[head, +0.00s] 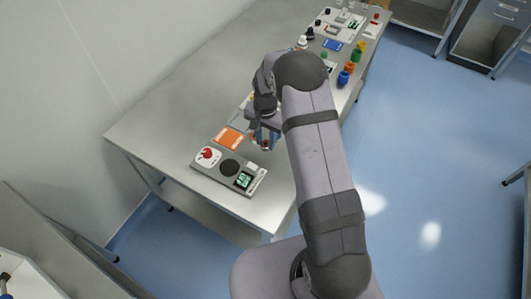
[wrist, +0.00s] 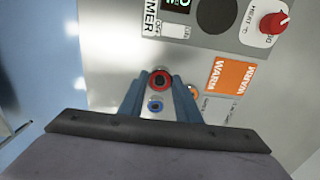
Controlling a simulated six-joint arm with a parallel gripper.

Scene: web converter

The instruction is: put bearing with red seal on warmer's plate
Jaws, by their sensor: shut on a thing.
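My gripper (wrist: 159,86) points down over the steel table and is shut on the bearing with the red seal (wrist: 159,80), a dark ring with a red band between the blue fingertips. In the head view my gripper (head: 264,139) is above the table, right of the warmer (head: 216,181). The warmer is a flat grey unit with a dark round plate (head: 229,167), a red knob and a small green display. The plate (wrist: 215,15) shows bare at the top of the wrist view, ahead of and apart from the held bearing.
A bearing with a blue seal (wrist: 156,106) appears behind the held one, and an orange-ringed one (wrist: 193,91) beside the right finger. An orange WARM card (wrist: 230,76) lies near the warmer. Several coloured items (head: 345,76) stand farther along the table.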

